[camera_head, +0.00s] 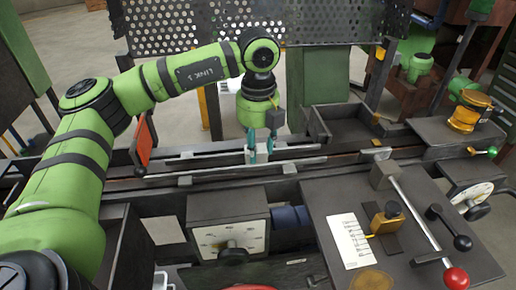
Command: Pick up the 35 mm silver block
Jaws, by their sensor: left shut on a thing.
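My left gripper (262,149) comes down from the end of the green arm onto the rail channel (200,162) at the middle of the view. Its teal fingers are shut on a small silver block (252,156), which shows between and beside the fingertips. The fingers hide part of the block. I cannot tell whether the block touches the channel floor. My right gripper is not in view.
A dark open tray (318,128) stands right of the gripper. A perforated guard (180,28) stands behind. At front right, a plate bears a lever with a red knob (455,278) and a white scale card (349,240). A dial box (228,212) sits in front.

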